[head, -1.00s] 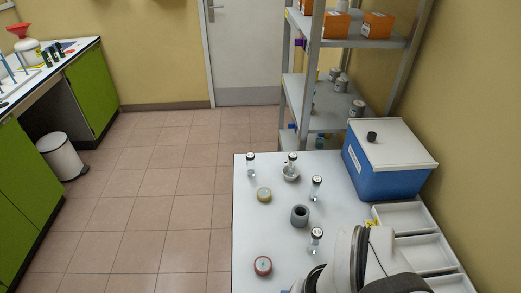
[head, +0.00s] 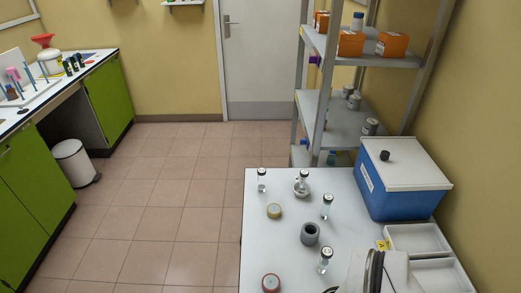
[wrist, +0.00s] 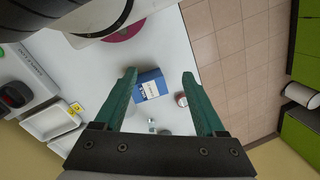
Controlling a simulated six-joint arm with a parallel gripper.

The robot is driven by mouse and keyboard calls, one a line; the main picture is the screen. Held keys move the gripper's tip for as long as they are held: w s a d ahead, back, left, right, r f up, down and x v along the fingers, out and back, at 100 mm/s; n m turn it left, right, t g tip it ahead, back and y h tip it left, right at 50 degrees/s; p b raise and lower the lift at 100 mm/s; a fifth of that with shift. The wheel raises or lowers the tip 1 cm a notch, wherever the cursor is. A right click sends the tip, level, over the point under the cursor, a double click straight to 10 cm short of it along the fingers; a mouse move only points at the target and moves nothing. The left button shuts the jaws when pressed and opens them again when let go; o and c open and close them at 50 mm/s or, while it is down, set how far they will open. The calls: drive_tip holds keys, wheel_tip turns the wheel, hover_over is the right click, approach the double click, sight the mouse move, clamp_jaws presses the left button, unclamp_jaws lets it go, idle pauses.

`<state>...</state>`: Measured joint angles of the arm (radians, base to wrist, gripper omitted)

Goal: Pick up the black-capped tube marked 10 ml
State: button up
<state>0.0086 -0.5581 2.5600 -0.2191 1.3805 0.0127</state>
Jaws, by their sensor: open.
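A small clear object (wrist: 152,125), perhaps a tube, lies below, between the fingers in the picture. My fingertips are not visible in the head view.
A grey ring-shaped holder (head: 310,234), a yellowish round jar (head: 274,211) and a red-rimmed round jar (head: 271,283) stand among the tubes. A blue cooler (head: 400,190) and white trays (head: 416,239) are on the right. The wrist view shows a blue box (wrist: 151,86).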

drive_tip(key=w+a+f+n+t+y, duration=0.1)
drive_tip(key=w+a+t, duration=0.25)
drive_tip(key=w, duration=0.75)
drive_tip(key=w+a+n+t, duration=0.15)
drive_tip(key=w+a, duration=0.25)
drive_tip(key=w, duration=0.6)
drive_tip(key=t+h, duration=0.6)
drive_tip(key=t, duration=0.2)
approach(261, 175)
drive_tip(key=x, duration=1.1)
drive_tip(key=shift+w+f, duration=0.2)
drive_tip(key=shift+w, duration=0.1)
clamp_jaws()
